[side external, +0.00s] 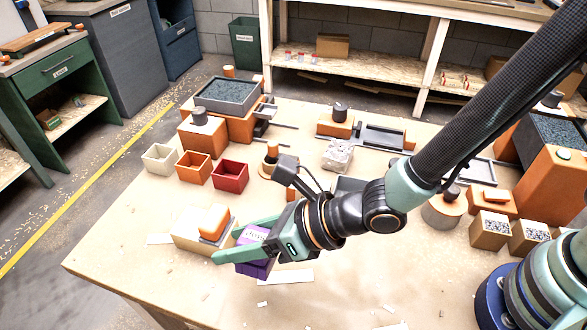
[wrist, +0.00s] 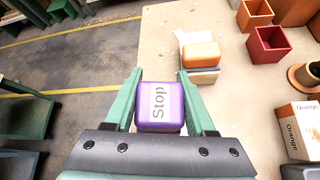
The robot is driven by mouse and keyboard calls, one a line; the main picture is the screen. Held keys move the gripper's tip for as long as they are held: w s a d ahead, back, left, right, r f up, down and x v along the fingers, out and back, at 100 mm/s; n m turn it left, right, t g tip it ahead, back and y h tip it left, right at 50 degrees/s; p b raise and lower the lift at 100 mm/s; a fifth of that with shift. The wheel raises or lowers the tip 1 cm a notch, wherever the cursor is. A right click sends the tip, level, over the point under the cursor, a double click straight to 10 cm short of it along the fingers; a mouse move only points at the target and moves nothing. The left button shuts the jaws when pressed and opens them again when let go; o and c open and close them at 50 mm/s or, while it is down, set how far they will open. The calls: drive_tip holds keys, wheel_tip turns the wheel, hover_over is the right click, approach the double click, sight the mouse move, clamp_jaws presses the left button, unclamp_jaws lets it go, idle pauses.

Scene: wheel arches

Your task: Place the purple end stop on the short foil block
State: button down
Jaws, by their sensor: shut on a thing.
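The purple end stop (side external: 257,268), a block with a white "Stop" label, is between the green fingers of my gripper (side external: 238,240). In the wrist view the end stop (wrist: 146,124) sits squarely between both fingers (wrist: 160,78), with its label facing the camera. My gripper is shut on it over the front part of the table; the side view does not clearly show its height. A silvery, crinkled foil block (side external: 338,156) stands near the table's middle, behind and to the right of my gripper. It does not show in the wrist view.
An orange block on a grey piece and pale box (side external: 190,236) stands close beside my fingers. Cream (side external: 159,157), orange (side external: 194,168) and red (side external: 229,176) open bins stand behind. An orange-topped peg (side external: 271,158) and dark tray (side external: 383,137) are near the foil block.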

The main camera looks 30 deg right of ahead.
sight(250, 285)
drive_tip(key=shift+f, duration=4.75)
drive_tip(key=shift+c, duration=1.1)
unclamp_jaws()
drive_tip(key=shift+f, duration=0.1)
drive_tip(key=shift+f, duration=0.1)
